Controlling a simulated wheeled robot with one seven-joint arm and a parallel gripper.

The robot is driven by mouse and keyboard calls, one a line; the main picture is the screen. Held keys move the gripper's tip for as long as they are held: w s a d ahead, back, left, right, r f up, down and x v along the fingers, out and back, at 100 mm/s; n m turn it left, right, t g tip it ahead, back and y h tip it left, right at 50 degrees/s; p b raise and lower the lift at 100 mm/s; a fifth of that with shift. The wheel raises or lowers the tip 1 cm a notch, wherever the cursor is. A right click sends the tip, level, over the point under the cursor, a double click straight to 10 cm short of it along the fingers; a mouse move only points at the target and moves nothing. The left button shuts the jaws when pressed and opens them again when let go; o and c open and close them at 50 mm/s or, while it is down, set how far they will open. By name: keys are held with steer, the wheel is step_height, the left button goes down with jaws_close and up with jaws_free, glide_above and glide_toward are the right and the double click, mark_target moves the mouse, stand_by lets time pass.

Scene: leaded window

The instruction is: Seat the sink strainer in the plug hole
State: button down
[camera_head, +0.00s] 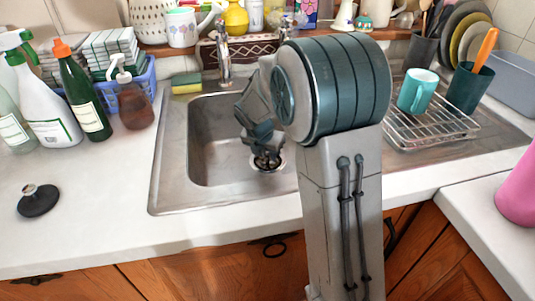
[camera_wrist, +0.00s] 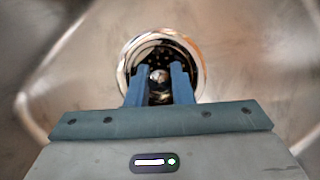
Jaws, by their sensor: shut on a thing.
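The steel sink (camera_head: 215,150) has its plug hole (camera_head: 281,163) low in the basin, showing as a bright metal ring. In the wrist view the ring of the plug hole (camera_wrist: 202,66) surrounds the strainer (camera_wrist: 158,52), a dark perforated piece with a small shiny knob. My gripper (camera_head: 264,156) points down into the basin at the plug hole. In the wrist view its two blue fingers (camera_wrist: 160,82) are shut on the strainer's knob. The strainer appears within the ring, but I cannot tell whether it rests fully in the hole or hovers just above.
The tap (camera_head: 223,55) stands behind the basin. A wire rack (camera_head: 430,125) with a teal mug (camera_head: 417,92) is on the right. Bottles, a soap dispenser (camera_head: 133,103) and a black plug (camera_head: 38,200) stand on the left counter. The basin's left part is clear.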

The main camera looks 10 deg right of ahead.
steer(key=c, duration=1.3)
jaws_free()
steer(key=shift+r, duration=0.35)
steer(key=p+v, duration=0.1)
steer(key=v, duration=0.4)
steer(key=p+v, duration=0.1)
steer(key=v, duration=0.5)
steer(key=shift+s+a+r+p, duration=0.1)
steer(key=shift+s+r+p, duration=0.1)
steer(key=shift+s+p, duration=0.1)
